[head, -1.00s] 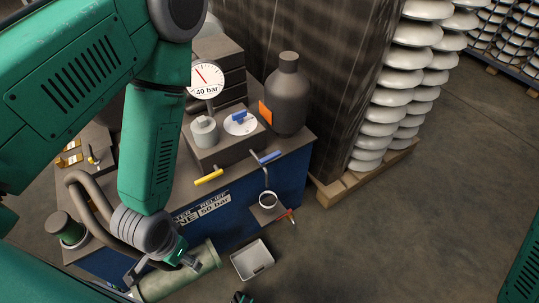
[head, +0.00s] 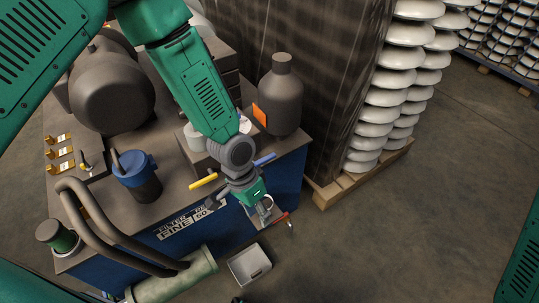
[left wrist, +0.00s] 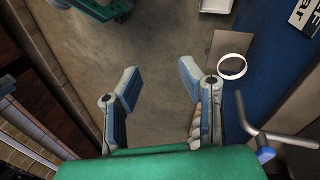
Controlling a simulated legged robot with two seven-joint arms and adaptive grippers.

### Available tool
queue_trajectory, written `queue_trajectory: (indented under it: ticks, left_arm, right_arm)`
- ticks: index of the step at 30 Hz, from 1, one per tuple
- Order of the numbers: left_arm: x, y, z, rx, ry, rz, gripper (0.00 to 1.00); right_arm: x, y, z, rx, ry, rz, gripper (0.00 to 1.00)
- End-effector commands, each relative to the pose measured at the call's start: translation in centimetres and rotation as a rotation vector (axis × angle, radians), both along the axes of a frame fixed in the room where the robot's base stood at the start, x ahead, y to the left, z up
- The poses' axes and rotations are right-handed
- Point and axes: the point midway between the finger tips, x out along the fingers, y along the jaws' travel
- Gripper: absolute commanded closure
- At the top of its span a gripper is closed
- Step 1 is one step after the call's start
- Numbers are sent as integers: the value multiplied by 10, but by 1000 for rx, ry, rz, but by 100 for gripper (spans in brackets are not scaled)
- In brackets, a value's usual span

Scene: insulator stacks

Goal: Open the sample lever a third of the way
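None of the levers carries a readable "sample" label. A blue-handled lever (head: 265,160) sits at the bench's front right edge, by a bent spout above a small cup. In the left wrist view, the bent grey pipe (left wrist: 250,122) with a blue end (left wrist: 265,155) is at the right, outside my fingers. A yellow-handled lever (head: 204,181) is farther left on the same edge. My left gripper (head: 243,210) hangs in front of the bench, just below these levers; in its wrist view its fingers (left wrist: 157,80) are spread and empty.
The cup's white rim (left wrist: 232,67) shows on a small shelf beyond my right finger. A red handle (head: 281,219) is beside it. A grey tray (head: 250,265) lies on the floor. A wrapped insulator stack (head: 345,110) stands right of the bench (head: 180,100). Open floor lies right.

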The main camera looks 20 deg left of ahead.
Motion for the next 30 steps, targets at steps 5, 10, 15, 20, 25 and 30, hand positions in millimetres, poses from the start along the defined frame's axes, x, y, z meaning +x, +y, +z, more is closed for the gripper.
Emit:
queue_trajectory:
  ticks: [5,10,15,20,25,30]
  left_arm:
    - [109,-4,71,86,-79,-159,66]
    - [167,16,129,199,-128,-205,66]
    - [183,26,149,248,-137,-208,66]
    - [183,27,130,251,-134,-209,66]
    - [183,27,94,250,-134,-209,66]
    - [182,27,57,249,-134,-209,66]
  right_arm:
    - [0,0,-6,0,0,0,60]
    - [0,0,-8,0,0,0,60]
    - [0,0,-9,0,0,0,60]
    - [0,0,-15,0,0,0,60]
    - [0,0,-24,0,0,0,60]
    - [0,0,-34,0,0,0,60]
